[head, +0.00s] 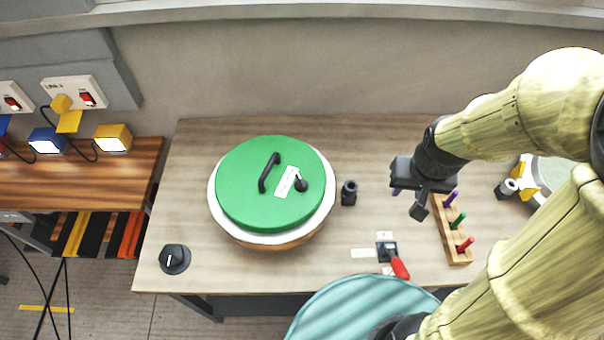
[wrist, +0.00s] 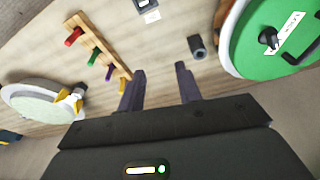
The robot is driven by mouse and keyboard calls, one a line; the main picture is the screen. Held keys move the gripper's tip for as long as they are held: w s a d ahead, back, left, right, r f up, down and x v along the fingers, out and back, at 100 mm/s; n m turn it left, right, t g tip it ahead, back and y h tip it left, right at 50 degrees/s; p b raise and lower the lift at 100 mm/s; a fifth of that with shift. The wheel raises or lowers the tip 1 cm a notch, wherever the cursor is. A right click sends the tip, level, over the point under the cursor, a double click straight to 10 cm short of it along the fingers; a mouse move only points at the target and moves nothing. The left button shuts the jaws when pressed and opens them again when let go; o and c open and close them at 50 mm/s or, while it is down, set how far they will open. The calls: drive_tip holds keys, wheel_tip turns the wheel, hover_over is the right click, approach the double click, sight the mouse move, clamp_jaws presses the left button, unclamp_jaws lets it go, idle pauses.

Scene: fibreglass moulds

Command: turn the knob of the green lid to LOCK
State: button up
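The green lid (head: 254,203) sits on a round white-rimmed mould on the table, left of centre in the head view. It carries a black bar handle (head: 269,173), a white label strip (head: 287,182) and a small black knob (head: 301,185) near its right side. The label's words are too small to read. In the wrist view the lid (wrist: 258,56) is cut off at the upper right, with its knob (wrist: 268,37) visible. My gripper (head: 409,203) is above the table, well right of the lid. In the wrist view its fingers (wrist: 160,80) are apart with nothing between them.
A black cylinder (head: 349,193) stands between lid and gripper. A wooden rack with coloured pegs (head: 453,236) is just right of my gripper. A red-handled switch (head: 388,254) and a black dial (head: 174,259) are near the front edge. The table behind the lid is clear.

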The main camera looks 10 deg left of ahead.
drive_tip(key=w+a+r+n+g+p, duration=0.1)
drive_tip(key=w+a+r+n+p, duration=0.15)
drive_tip(key=a, duration=0.25)
drive_tip(key=w+a+r+n+p, duration=0.1)
drive_tip(key=w+a+r+p, duration=0.15)
drive_tip(key=a, duration=0.25)
drive_tip(key=r+n+g+p, duration=0.1)
drive_tip(key=n+p, duration=0.2)
drive_tip(key=p, duration=0.3)
hover_over(301, 179)
drive_tip(key=shift+r, duration=0.1)
wheel_tip(301, 179, down, 17)
drive_tip(key=p, duration=0.5)
drive_tip(key=shift+f, duration=0.2)
clamp_jaws()
